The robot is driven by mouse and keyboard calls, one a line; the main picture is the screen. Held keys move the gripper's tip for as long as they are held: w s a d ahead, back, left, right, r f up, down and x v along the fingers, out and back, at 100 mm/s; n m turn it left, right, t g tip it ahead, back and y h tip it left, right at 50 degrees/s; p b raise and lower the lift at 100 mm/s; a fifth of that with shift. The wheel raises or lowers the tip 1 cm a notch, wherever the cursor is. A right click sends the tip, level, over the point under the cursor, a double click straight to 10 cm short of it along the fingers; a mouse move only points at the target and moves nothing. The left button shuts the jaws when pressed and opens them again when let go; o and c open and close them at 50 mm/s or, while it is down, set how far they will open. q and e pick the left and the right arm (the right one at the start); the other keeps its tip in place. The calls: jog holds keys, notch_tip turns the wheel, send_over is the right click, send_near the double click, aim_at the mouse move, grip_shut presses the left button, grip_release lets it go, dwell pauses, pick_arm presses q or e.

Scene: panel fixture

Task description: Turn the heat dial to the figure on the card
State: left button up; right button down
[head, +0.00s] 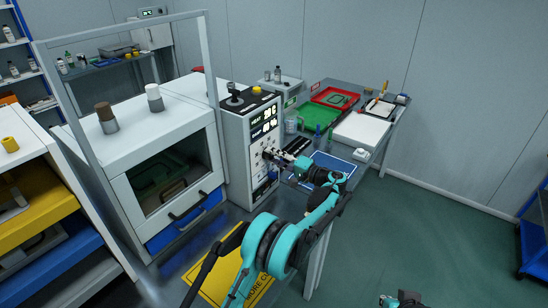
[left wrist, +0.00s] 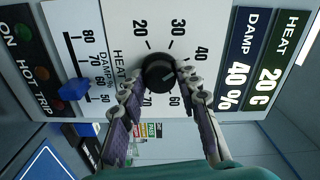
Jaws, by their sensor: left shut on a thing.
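The heat dial (left wrist: 157,71) is a round black knob on a white panel face (left wrist: 110,25), ringed by printed numbers including 20, 30, 40, 60 and 70. My left gripper (left wrist: 159,82) is shut on the dial, one finger on each side, touching it. In the head view my left gripper (head: 271,154) reaches the front of the panel box (head: 236,130) and hides most of the dial. The display (left wrist: 270,76) reads HEAT 20 C. I cannot make out a figure card for certain. Part of my right arm (head: 402,300) shows at the bottom edge; its fingers are unclear.
A blue slider (left wrist: 73,89) sits beside the dial, near a strip of ON, HOT and TRIP lamps. A windowed cabinet (head: 165,165) stands left of the panel box. A green tray (head: 320,114), a red tray (head: 334,97) and a blue mat (head: 335,165) lie right.

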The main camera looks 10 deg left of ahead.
pick_arm(q)
jog(key=m, duration=1.1)
dwell(0.5)
jog(key=o, duration=1.2)
jog(key=shift+c, duration=0.2)
jog(key=v, duration=1.2)
